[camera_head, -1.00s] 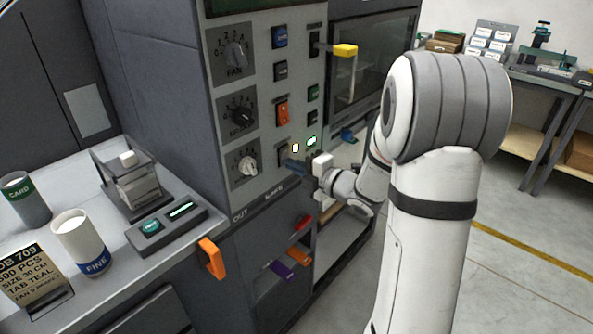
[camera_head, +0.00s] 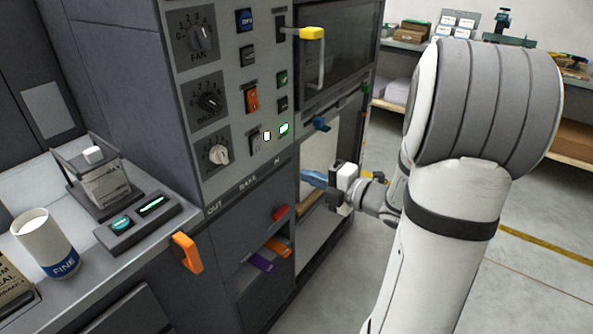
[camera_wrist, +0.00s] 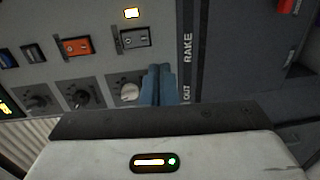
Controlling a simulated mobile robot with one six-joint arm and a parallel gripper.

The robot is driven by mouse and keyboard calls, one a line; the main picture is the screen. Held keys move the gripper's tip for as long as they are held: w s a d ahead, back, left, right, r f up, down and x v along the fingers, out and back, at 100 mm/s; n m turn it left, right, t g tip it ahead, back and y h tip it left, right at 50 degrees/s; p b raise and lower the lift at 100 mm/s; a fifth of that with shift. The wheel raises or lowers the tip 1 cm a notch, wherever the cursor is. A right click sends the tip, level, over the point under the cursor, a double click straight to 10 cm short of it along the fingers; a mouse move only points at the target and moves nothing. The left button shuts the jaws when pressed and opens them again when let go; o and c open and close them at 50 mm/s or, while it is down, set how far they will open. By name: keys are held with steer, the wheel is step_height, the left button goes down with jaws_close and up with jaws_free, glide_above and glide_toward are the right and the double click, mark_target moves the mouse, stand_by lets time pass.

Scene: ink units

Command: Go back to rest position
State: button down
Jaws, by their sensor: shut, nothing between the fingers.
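My gripper (camera_head: 314,179) is in front of the machine, to the right of the lower end of its control panel (camera_head: 226,100). In the wrist view its two blue fingers (camera_wrist: 159,85) lie side by side, shut and empty. Behind them, the wrist view shows a dial (camera_wrist: 128,92) and the RAKE label. In the head view the fingers are apart from the panel, with an open bay of the machine behind them. My arm fills the right of the head view.
A yellow-tipped handle (camera_head: 312,33) sticks out from the oven door. Orange (camera_head: 186,252), red (camera_head: 280,212) and purple (camera_head: 262,262) tabs project lower down. A white FINE cup (camera_head: 45,245) and a button box (camera_head: 137,222) stand on the left counter. Floor is open at right.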

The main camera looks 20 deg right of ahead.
steer(key=shift+s+d, duration=0.2)
steer(key=shift+s, duration=0.15)
steer(key=shift+w, duration=0.1)
steer(key=d+r+m+g+h+p, duration=0.25)
steer(key=r+m+h+p, duration=0.25)
steer(key=m+h, duration=0.8)
steer(key=s+a+m+g+y+p, duration=0.1)
steer(key=s+a+m+g, duration=0.1)
steer(key=s, duration=0.4)
steer(key=s+a+r+m+g+y+p, duration=0.1)
steer(key=s+a+m+g, duration=0.2)
steer(key=s+m, duration=0.3)
steer(key=s+a+r+m+g+p, duration=0.1)
steer(key=s+a+m+g+p, duration=0.1)
steer(key=s, duration=0.4)
steer(key=a+m+g, duration=0.1)
steer(key=a+m, duration=0.1)
steer(key=shift+s+a+r+y, duration=0.15)
steer(key=shift+s+a+y, duration=0.05)
steer(key=shift+a+y, duration=0.2)
steer(key=shift+g, duration=0.25)
